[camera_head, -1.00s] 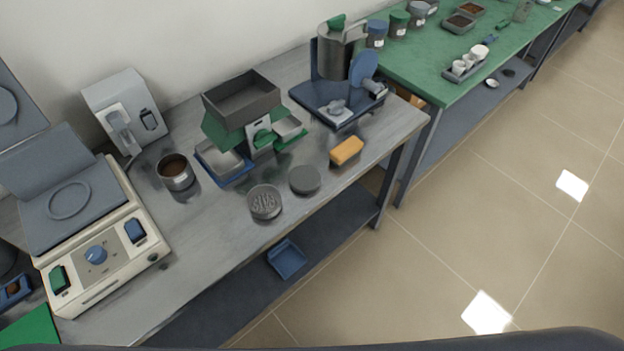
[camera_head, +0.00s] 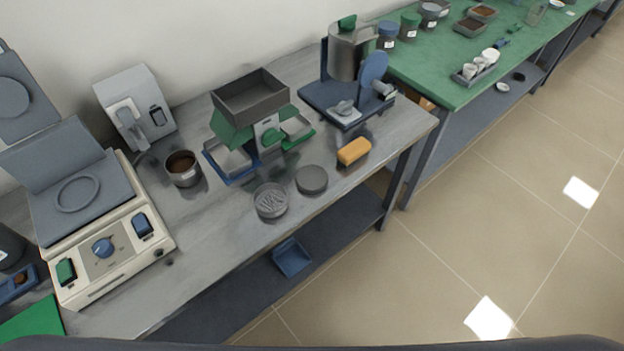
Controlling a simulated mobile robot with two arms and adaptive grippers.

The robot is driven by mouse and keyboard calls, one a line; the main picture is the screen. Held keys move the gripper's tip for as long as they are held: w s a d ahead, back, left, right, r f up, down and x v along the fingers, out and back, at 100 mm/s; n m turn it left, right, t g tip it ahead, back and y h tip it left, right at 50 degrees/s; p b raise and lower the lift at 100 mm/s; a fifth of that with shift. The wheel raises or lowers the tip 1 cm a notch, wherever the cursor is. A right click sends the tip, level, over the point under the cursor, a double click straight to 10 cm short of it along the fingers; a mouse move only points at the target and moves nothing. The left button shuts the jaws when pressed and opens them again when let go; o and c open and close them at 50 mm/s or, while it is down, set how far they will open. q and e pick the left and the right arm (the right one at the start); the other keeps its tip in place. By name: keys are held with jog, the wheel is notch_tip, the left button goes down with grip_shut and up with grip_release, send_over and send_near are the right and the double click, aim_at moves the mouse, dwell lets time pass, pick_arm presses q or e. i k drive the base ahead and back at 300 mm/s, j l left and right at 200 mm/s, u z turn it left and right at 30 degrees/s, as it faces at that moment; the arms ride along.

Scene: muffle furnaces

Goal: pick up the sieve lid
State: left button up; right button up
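A plain dark grey round disc (camera_head: 311,179), which looks like the sieve lid, lies flat near the front edge of the grey bench (camera_head: 215,230). Just left of it is a similar round grey piece (camera_head: 270,201) with a ridged or patterned top, perhaps the sieve; the two are close together. I cannot tell for certain which is the lid. Neither of my grippers is in view.
An orange block (camera_head: 354,151) lies right of the disc. Behind are a metal cup of brown material (camera_head: 182,168) and a grey box-topped device (camera_head: 250,95). A cream heating unit (camera_head: 105,250) stands left. The bench front between is clear.

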aim_at(309, 178)
jog(key=j+z, duration=0.15)
jog(key=z, duration=0.25)
jog(key=k+j+z, duration=0.1)
jog(key=z, duration=0.25)
jog(key=k+z, duration=0.1)
jog(key=z, duration=0.3)
jog(key=k+j+z, duration=0.1)
jog(key=z, duration=0.3)
jog(key=k+j, duration=0.1)
jog(key=k, duration=0.25)
